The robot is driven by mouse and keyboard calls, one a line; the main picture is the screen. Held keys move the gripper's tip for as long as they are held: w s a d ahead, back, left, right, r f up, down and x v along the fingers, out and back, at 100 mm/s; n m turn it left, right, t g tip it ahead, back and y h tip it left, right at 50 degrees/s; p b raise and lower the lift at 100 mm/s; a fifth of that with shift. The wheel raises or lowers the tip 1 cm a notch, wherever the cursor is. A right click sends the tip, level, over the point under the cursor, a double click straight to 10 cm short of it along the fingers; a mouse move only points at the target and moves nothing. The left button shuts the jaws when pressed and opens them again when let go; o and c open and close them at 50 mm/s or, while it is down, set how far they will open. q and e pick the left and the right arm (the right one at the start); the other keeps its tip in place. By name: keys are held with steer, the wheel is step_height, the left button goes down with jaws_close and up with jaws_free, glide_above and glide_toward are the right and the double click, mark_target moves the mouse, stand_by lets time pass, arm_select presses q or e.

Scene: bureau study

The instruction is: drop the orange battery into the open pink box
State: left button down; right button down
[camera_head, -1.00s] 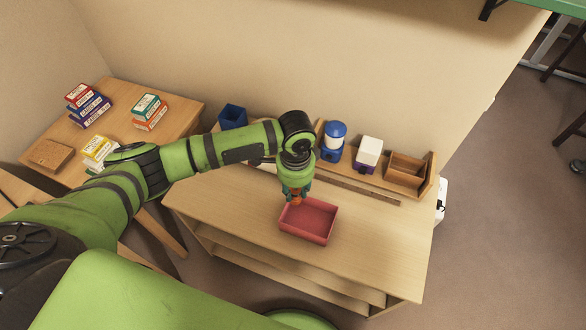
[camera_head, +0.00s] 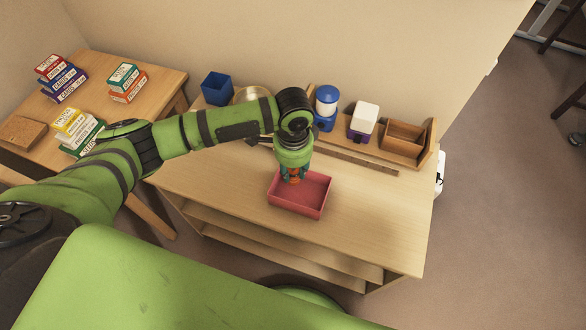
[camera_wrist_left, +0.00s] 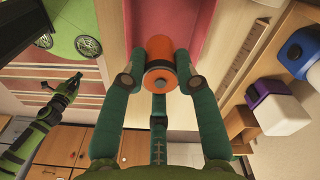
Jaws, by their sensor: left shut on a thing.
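The open pink box (camera_head: 312,203) stands on the wooden desk (camera_head: 372,215). My left gripper (camera_head: 293,176) points down over the box's back left part. It is shut on the orange battery (camera_head: 294,180), which is mostly hidden by the fingers in the head view. The exact height over the box floor is hard to tell. My right gripper is not seen in the head view.
Behind the box stand a blue-topped jar (camera_head: 326,104), a white-topped container (camera_head: 363,120) and a wooden tray (camera_head: 404,142). The desk right of the box is clear.

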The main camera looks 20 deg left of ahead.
arm_select(q)
steer(key=c, duration=0.8)
jaws_free()
steer(key=shift+c, duration=0.2)
step_height(320, 180, up, 12)
